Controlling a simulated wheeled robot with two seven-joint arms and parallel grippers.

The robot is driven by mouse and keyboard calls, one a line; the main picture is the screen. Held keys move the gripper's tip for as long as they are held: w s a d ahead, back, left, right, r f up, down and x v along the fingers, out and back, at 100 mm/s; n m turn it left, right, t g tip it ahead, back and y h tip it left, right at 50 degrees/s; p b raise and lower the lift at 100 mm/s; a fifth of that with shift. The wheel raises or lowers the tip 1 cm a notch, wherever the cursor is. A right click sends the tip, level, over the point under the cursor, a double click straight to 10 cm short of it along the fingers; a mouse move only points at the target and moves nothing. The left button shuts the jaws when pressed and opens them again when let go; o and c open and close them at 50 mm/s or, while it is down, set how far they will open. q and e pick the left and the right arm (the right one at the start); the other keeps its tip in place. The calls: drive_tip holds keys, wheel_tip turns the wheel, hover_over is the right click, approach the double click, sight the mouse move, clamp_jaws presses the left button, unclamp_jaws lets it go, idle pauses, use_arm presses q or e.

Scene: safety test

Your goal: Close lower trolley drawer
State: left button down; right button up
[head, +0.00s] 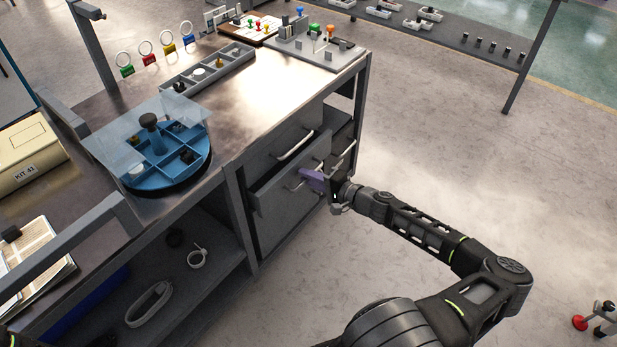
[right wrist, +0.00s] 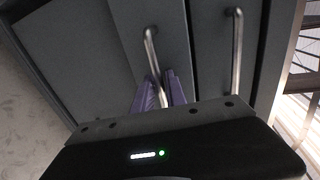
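The lower drawer (head: 286,208) is pulled out of the grey cabinet under the bench, and part of its open inside shows from above. Its bar handle (right wrist: 150,45) shows in the right wrist view. My right gripper (head: 318,180), with purple fingers, is at the right end of this handle. In the right wrist view the fingers (right wrist: 160,92) lie close on either side of the bar, shut on it. The upper drawer (head: 283,137) is closed above it; its handle (right wrist: 236,50) is apart from the fingers. My left gripper is not in view.
The bench top carries a blue divided tray (head: 160,165) with a clear cover, a long grey tray (head: 208,72) and a tan kit box (head: 28,155). An open shelf (head: 190,275) lies left of the drawers.

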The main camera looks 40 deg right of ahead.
sight(298, 183)
clamp_jaws()
idle(1.1)
drive_tip(key=x, duration=0.1)
drive_tip(key=b+x, duration=0.1)
drive_tip(key=x, duration=0.2)
drive_tip(key=shift+w+r, duration=0.1)
drive_tip(key=shift+r, duration=0.35)
drive_tip(key=shift+o, duration=0.7)
unclamp_jaws()
drive_tip(key=shift+w+a, duration=0.1)
